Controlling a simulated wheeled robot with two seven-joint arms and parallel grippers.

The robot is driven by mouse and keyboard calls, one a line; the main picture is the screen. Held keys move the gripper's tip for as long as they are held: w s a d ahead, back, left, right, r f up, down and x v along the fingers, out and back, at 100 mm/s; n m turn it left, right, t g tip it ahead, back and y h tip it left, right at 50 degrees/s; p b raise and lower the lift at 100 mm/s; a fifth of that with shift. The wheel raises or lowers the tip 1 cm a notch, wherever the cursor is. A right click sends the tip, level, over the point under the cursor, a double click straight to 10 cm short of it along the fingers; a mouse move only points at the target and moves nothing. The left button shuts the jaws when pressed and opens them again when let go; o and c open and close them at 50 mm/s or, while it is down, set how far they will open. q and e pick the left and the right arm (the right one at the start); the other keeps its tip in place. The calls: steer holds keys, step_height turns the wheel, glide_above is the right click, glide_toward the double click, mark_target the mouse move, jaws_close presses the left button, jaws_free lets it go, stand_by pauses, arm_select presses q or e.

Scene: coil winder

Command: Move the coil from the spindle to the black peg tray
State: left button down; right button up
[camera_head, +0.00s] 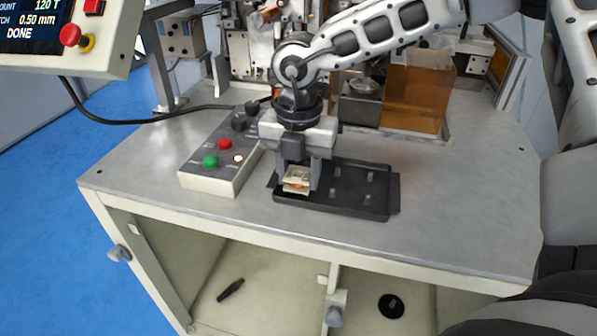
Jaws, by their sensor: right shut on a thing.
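My right gripper (297,180) points down over the left end of the black peg tray (345,207). It is shut on the coil (296,182), a small piece with pale flanges and a copper-orange winding. The coil is at the tray's left side, low between the fingers; I cannot tell whether it rests on a peg. Several short pegs stand bare in the middle and right of the tray. The spindle is not clearly visible; my right arm covers part of the winder behind. My left gripper is not in view.
An amber guard (418,92) and winder parts stand behind. A screen panel (70,35) reading DONE hangs at upper left. The tabletop right of the tray is clear.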

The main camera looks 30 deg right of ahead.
steer(key=shift+f+b, duration=0.45)
steer(key=o, duration=1.1)
steer(key=shift+c, duration=0.2)
step_height(320, 180, up, 16)
steer(key=b, duration=0.1)
